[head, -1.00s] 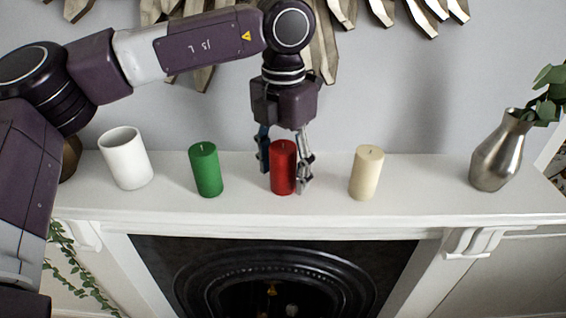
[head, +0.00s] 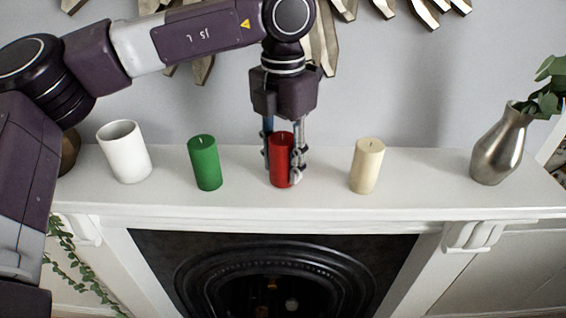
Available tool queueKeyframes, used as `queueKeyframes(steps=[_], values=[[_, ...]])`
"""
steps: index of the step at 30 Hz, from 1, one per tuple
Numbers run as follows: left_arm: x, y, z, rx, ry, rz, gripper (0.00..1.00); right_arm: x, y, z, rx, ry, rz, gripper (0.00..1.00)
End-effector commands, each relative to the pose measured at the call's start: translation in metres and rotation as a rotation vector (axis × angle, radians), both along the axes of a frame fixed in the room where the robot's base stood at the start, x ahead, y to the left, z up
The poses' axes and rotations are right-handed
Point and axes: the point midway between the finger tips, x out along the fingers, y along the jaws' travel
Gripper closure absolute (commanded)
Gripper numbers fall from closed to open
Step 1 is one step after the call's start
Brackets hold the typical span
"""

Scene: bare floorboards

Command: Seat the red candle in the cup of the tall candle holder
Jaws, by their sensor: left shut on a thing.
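The red candle (head: 281,162) stands upright on the white mantel shelf, between a green candle and a cream candle. My left gripper (head: 283,166) points down over it with one finger on each side, shut on the candle. The candle's base appears to be at the shelf surface; I cannot tell whether it is lifted at all. No tall candle holder can be made out in the head view. My right gripper is not in view.
The green candle (head: 205,163) stands left of the red one and the cream candle (head: 367,166) right. A white cup (head: 124,153) and a metal vase (head: 499,148) with leaves stand towards the ends of the mantel (head: 430,195). A wooden wall decoration hangs above.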

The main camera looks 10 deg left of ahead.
Motion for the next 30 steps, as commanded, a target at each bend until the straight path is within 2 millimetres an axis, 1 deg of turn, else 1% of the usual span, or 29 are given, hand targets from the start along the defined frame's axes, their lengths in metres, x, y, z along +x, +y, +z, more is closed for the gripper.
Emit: queueKeyframes(steps=[3,10,14,15,16,23,30], values=[[-0.002,-0.001,0.002,-0.001,-0.003,-0.001,0.94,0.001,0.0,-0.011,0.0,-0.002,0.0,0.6],[-0.001,-0.002,0.045,-0.003,-0.006,0.001,0.94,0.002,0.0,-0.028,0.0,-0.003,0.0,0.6],[-0.002,-0.002,0.068,-0.003,-0.004,0.0,0.94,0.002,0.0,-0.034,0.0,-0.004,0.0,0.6],[-0.013,-0.003,0.063,-0.001,-0.002,-0.005,0.94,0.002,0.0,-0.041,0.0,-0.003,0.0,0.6],[-0.019,-0.004,0.062,0.0,-0.002,-0.006,0.94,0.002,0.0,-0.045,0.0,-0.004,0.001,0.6],[-0.07,-0.014,0.062,-0.001,-0.005,-0.006,0.94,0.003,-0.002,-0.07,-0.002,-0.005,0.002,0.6],[-0.13,-0.026,0.062,0.001,-0.005,-0.005,0.94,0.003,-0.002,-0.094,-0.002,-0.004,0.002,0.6]])
